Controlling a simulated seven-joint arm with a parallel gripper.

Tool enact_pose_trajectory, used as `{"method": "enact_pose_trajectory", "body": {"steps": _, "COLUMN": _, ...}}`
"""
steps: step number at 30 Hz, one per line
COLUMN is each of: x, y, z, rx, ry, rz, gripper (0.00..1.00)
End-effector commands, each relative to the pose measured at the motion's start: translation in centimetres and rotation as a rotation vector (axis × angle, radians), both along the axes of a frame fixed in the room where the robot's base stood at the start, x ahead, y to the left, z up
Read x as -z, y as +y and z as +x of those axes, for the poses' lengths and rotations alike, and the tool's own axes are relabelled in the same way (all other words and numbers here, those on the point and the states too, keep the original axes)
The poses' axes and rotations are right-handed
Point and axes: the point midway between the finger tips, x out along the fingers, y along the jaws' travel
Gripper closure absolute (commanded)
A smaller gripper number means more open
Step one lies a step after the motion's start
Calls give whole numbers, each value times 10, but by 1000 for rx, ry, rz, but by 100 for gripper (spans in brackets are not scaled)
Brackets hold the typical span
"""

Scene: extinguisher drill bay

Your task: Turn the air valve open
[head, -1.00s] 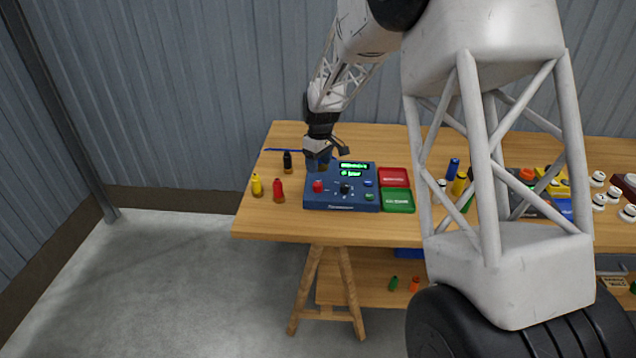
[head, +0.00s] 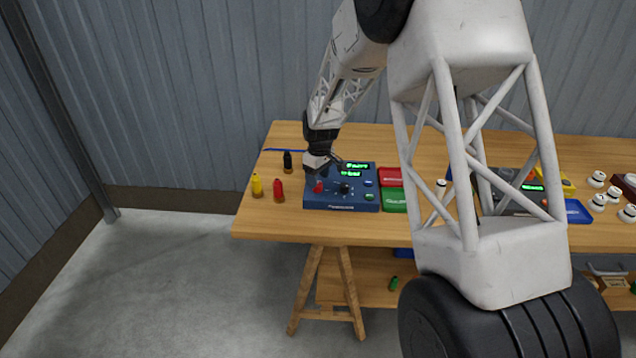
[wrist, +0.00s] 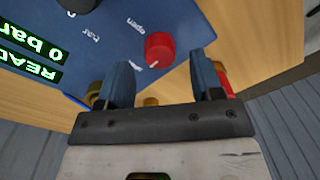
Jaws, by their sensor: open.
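A red knob (head: 318,187) sits at the left of a blue control box (head: 345,207) on the wooden table. In the wrist view the red knob (wrist: 158,47) has a pale mark on its near side, and white lettering that seems to read "open" is printed beside it, upside down. My gripper (wrist: 161,68) is open; its two fingers stand apart on either side of the knob's near edge, with nothing seen between them. Whether they touch it I cannot tell. In the head view my gripper (head: 319,166) is just above the knob.
The box's green displays (wrist: 40,45) show "0 bar" and "READY". A black knob (head: 344,189) is right of the red one. Red and green trays (head: 393,201) adjoin the box's right side.

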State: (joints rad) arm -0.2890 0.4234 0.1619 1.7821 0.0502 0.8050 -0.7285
Motion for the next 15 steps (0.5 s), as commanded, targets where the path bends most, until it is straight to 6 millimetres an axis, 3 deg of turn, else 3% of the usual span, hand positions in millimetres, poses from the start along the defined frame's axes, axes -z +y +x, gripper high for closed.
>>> {"method": "enact_pose_trajectory", "body": {"steps": 6, "x": 19, "y": 1, "z": 0, "rx": 0, "ry": 0, "rz": 0, "gripper": 40}}
{"method": "enact_pose_trajectory", "body": {"steps": 15, "x": 24, "y": 1, "z": -1, "rx": 0, "ry": 0, "rz": 0, "gripper": 40}}
